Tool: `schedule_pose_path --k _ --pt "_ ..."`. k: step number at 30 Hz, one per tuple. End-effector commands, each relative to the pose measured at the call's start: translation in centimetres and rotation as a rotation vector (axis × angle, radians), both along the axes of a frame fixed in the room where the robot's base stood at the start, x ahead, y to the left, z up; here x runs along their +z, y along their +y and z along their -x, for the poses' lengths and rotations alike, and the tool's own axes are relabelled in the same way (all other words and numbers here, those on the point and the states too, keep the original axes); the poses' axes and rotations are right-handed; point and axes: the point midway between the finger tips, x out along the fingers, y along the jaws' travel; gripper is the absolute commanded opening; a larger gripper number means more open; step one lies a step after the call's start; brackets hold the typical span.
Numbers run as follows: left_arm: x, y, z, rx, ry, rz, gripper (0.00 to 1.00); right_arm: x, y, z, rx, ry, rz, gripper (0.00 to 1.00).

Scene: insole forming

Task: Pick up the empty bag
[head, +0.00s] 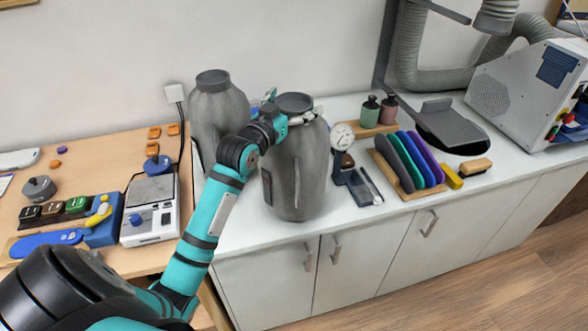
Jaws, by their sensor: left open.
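Two grey, bulging bags with dark round tops stand on the white counter. One bag (219,112) is at the back left, partly behind my arm. The other bag (298,172) stands nearer, to its right. The frame does not show which is empty. My left gripper (291,109) is open at the neck of the nearer bag, just below its dark top. One finger shows in front of the neck and part of the gripper shows behind it. I cannot tell whether the fingers touch the bag. My right gripper is out of view.
A dial gauge (342,137) stands close to the right of the nearer bag. A wooden rack of coloured insoles (408,160) and two small bottles (379,110) are further right. A white scale (150,210) sits on the wooden table at left. The counter front is clear.

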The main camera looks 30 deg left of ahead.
Motion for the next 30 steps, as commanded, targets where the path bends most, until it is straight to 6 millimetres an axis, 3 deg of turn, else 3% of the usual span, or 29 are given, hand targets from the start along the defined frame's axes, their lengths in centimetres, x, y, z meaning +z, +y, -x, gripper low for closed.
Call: schedule_pose_path --k 2,17,30 --pt "-0.02 0.0 0.02 0.0 0.0 0.0 0.97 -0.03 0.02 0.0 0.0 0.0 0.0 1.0" --pt "-0.07 -0.05 0.04 -0.001 0.001 0.005 0.32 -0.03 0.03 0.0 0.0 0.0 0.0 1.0" --pt "0.8 -0.06 0.0 -0.002 -0.003 0.006 0.31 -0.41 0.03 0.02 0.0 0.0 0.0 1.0"
